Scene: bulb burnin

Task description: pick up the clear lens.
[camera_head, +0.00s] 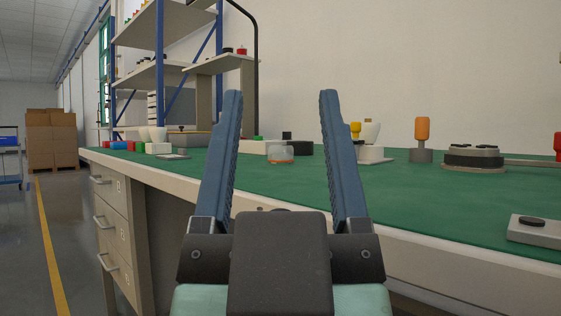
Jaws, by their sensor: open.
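A small, low, translucent whitish piece with an orange-pink tint (280,154), which looks like the clear lens, sits on the green-topped bench (290,190). It shows in the head view between my two blue fingers, farther back on the bench. My gripper (282,96) is open and empty, with its fingers spread and pointing away over the bench's front edge. The piece is apart from both fingers. Its exact distance from the fingertips is hard to tell.
A white block with a dark knob (287,137) stands close behind the piece. To its right are a white bulb (371,133), an orange-handled tool (422,130) and a round black-and-grey device (473,157). Coloured blocks (128,146) stand far left. The green surface nearer is mostly clear.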

